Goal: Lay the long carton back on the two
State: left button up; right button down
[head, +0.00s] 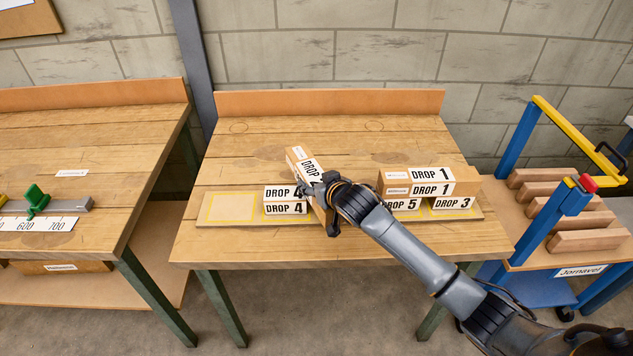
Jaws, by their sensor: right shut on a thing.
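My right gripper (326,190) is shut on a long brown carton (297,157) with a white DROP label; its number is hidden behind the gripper. The carton is turned at an angle, its far end up and left, its near end partly hidden by my gripper. Just left of it, a small DROP 4 carton (285,209) has another DROP 4 carton (279,192) on top. To the right, two long DROP 1 cartons, upper (432,174) and lower (432,189), are stacked across a DROP 5 carton (406,204) and a DROP 3 carton (453,203). My left gripper is not in view.
The cartons stand on a board with yellow outlines (232,207) on the wooden table (230,165); its left outline is empty. A blue and yellow cart (530,195) with several wooden blocks is at right.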

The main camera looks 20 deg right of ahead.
jog(key=shift+f, duration=0.35)
jog(key=shift+c, duration=1.9)
grip_release()
jog(key=shift+o, duration=0.2)
